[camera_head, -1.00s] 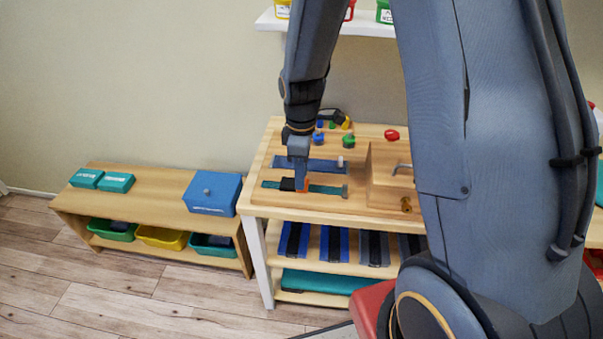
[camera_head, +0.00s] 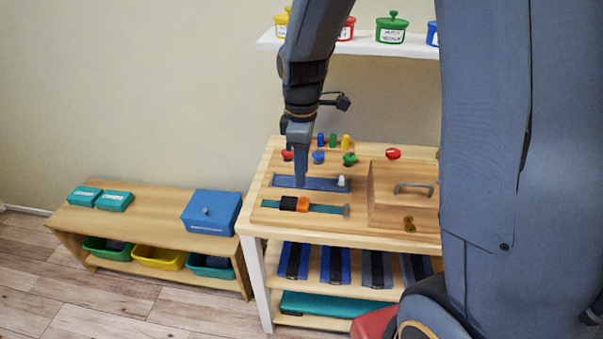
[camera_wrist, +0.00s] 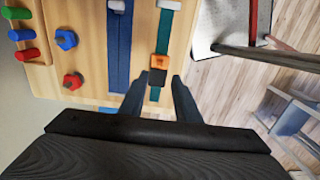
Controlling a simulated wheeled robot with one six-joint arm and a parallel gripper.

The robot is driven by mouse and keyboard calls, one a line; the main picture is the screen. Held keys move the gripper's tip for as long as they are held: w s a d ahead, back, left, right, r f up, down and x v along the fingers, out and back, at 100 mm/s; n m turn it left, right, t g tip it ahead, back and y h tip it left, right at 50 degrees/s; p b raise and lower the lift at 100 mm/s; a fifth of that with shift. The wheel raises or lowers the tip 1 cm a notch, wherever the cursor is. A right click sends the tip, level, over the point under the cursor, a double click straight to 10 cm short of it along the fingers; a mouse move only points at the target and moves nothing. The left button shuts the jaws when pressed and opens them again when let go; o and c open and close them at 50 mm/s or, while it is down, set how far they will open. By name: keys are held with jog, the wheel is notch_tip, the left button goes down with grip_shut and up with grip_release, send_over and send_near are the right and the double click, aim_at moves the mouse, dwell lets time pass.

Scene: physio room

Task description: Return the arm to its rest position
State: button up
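My arm reaches over the wooden work table (camera_head: 385,232) in the head view. My gripper (camera_head: 301,183) points down above the table, in front of or over the blue track (camera_head: 322,184). An orange block (camera_wrist: 160,61) and a black block (camera_wrist: 157,77) sit on the teal strip beyond the fingertips. The orange block also shows in the head view (camera_head: 303,204), apart from my gripper.
A wooden box with a handle (camera_head: 385,199) stands right of the tracks. Coloured knobs and pegs line the table's back. A white shelf (camera_head: 362,45) with jars hangs above. A low bench (camera_head: 150,212) with a blue box (camera_head: 209,213) stands left.

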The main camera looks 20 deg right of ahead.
dwell(0.3)
jog(key=s+d+r+m+t, duration=0.1)
jog(key=s+d+m, duration=0.3)
jog(key=s+m, duration=0.9)
jog(key=shift+r+m, duration=0.15)
jog(key=shift+m, duration=0.15)
jog(key=shift+o, duration=0.2)
dwell(2.2)
